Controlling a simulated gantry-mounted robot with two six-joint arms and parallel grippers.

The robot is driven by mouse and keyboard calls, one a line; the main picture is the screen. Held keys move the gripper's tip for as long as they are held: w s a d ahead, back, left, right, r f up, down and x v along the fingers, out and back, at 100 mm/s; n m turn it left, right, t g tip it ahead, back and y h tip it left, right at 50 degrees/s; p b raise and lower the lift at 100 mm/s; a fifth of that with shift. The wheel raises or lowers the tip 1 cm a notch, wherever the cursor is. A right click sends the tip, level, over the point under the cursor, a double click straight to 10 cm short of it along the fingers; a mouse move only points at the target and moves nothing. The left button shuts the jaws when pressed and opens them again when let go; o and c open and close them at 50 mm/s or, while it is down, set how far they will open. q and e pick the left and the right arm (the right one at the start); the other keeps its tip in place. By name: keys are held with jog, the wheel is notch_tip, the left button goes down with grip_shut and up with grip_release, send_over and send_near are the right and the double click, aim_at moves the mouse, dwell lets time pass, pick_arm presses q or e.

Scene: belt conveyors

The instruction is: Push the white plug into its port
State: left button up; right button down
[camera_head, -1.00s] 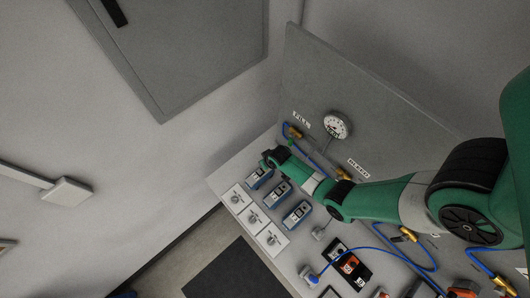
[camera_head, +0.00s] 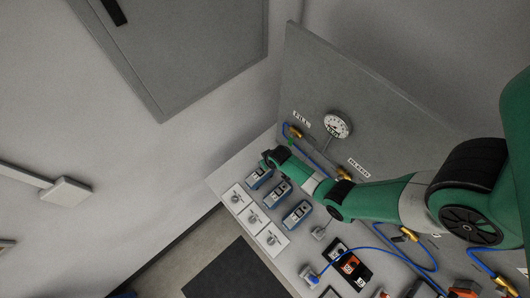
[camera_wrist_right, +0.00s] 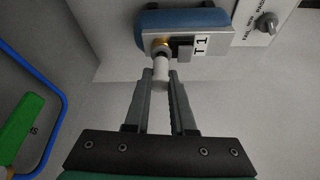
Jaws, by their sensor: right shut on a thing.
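The white plug (camera_wrist_right: 161,69) is a small pale cylinder between the fingertips of my right gripper (camera_wrist_right: 161,78) in the right wrist view. The gripper is shut on it. The plug's far end lines up with a brass port (camera_wrist_right: 160,46) on the face of a blue-backed module (camera_wrist_right: 185,20) marked T1. The plug meets or nearly meets the brass ring; I cannot tell how deep it sits. In the head view my right arm reaches in from the right to the modules, and its own links hide the plug. My left gripper is not in view.
A black switch (camera_wrist_right: 183,47) sits right beside the port. A white knob panel (camera_wrist_right: 262,25) is to the right. In the head view, blue modules (camera_head: 277,193), knob plates (camera_head: 253,217) and a gauge (camera_head: 338,124) surround the arm. Blue hoses (camera_head: 390,252) cross the bench.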

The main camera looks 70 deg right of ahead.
jog(key=shift+f+b, duration=0.4)
jog(key=shift+f, duration=0.15)
dwell(0.8)
jog(key=shift+c, duration=1.4)
grip_release()
